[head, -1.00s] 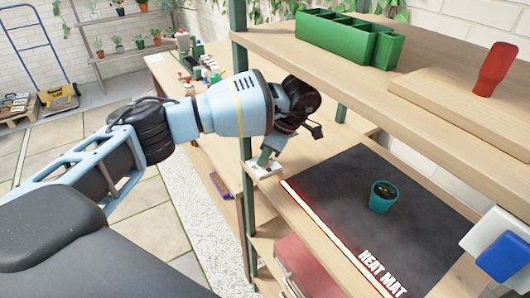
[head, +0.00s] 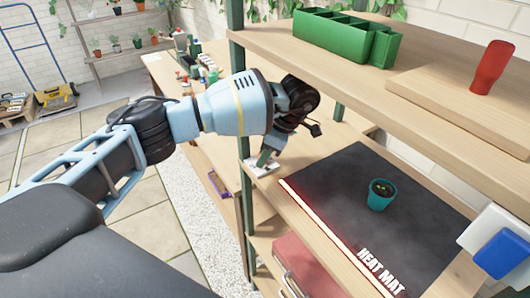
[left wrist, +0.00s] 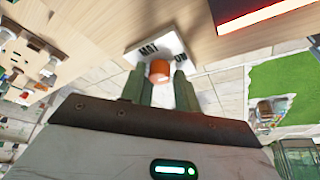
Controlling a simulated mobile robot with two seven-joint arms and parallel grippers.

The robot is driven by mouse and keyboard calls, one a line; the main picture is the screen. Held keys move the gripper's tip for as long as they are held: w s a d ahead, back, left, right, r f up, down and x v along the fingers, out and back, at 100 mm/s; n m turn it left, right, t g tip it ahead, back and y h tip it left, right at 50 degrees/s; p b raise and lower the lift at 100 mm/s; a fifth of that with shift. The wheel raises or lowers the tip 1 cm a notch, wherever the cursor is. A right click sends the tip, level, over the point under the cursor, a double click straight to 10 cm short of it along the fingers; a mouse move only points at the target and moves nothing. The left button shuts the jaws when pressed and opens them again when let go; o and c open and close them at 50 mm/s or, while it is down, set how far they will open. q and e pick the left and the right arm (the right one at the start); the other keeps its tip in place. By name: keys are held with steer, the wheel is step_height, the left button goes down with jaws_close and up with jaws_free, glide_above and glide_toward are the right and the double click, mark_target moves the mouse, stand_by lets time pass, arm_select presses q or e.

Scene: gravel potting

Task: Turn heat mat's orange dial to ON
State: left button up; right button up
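The heat mat (head: 345,215) is a dark sheet on the middle shelf with white lettering and a glowing red-white strip along its front edge. Its white control plate (head: 258,170) sits at the shelf's left front corner and also shows in the left wrist view (left wrist: 146,50). The orange dial (left wrist: 160,70) on it lies between the green fingers of my left gripper (left wrist: 160,88), which appear closed against both its sides. In the head view my left gripper (head: 265,158) reaches down to the plate and hides the dial. The plate's lettering is partly covered. My right gripper is out of view.
A teal pot (head: 381,196) with a seedling stands on the mat. A green shelf post (head: 238,100) stands close by my left wrist.

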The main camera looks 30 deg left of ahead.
arm_select(q)
steer(key=shift+r, duration=0.1)
steer(key=v, duration=0.5)
steer(key=shift+w, duration=0.1)
steer(key=w+d+b, duration=0.1)
steer(key=d, duration=0.2)
steer(key=d+b, duration=0.1)
steer(key=d, duration=0.3)
steer(key=w+d+b, duration=0.1)
steer(key=d, duration=0.2)
steer(key=shift+w+d+f, duration=0.2)
steer(key=shift+w+f, duration=0.05)
steer(key=shift+w, duration=0.05)
steer(key=shift+d+r, duration=0.1)
steer(key=shift+d, duration=0.3)
steer(key=shift+w+d+r, duration=0.1)
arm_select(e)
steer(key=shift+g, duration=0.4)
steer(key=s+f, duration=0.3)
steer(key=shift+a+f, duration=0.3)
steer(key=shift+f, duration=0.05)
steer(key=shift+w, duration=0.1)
